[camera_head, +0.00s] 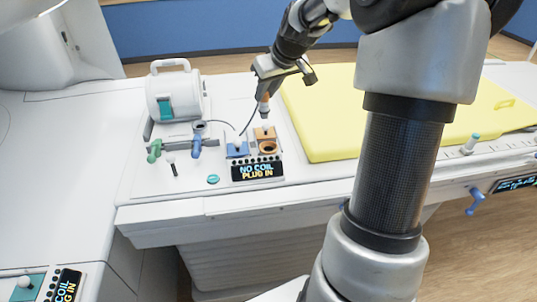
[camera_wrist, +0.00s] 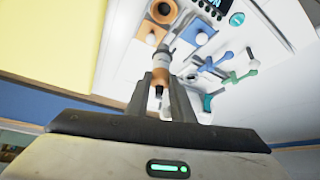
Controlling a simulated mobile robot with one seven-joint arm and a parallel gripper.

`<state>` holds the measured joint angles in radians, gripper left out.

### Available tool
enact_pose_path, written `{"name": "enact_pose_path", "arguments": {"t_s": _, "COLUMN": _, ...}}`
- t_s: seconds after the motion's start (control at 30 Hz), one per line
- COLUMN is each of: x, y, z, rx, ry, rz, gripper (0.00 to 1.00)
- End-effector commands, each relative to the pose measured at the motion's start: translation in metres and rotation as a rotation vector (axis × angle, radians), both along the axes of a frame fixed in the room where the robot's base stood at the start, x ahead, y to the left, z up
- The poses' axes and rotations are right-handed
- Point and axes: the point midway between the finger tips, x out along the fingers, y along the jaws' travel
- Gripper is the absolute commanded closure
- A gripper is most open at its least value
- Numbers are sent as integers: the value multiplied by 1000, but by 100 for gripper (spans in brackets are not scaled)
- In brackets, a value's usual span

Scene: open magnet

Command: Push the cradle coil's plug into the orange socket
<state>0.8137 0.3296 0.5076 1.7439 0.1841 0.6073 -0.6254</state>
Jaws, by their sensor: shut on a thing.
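The plug (camera_wrist: 162,74), with an orange band and a pale front end, is held between the fingers of my gripper (camera_head: 264,97). In the wrist view its front end points toward the socket panel and appears apart from it. The orange socket (camera_head: 268,147) is a ringed hole on the panel, below and slightly right of the plug in the head view; it also shows in the wrist view (camera_wrist: 153,37). A thin dark cable droops from the plug toward the white cradle coil (camera_head: 172,97), which has a top handle and a teal patch.
A blue socket plate (camera_head: 237,150) with a white knob sits left of the orange one. The display (camera_head: 257,171) reads "NO COIL PLUG IN". Green (camera_head: 155,151) and blue (camera_head: 197,146) handles stand nearby. A yellow pad (camera_head: 322,130) lies to the right.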

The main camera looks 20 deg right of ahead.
Motion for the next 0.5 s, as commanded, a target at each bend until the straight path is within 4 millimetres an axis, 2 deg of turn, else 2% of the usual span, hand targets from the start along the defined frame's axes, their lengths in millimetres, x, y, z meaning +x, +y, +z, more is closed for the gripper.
{"name": "enact_pose_path", "arguments": {"t_s": 0.2, "x": -11, "y": -9, "z": 0, "rx": -1, "ry": -1, "rz": -1, "gripper": 100}}
{"name": "enact_pose_path", "arguments": {"t_s": 0.5, "x": -11, "y": -9, "z": 0, "rx": 0, "ry": -1, "rz": 1, "gripper": 100}}
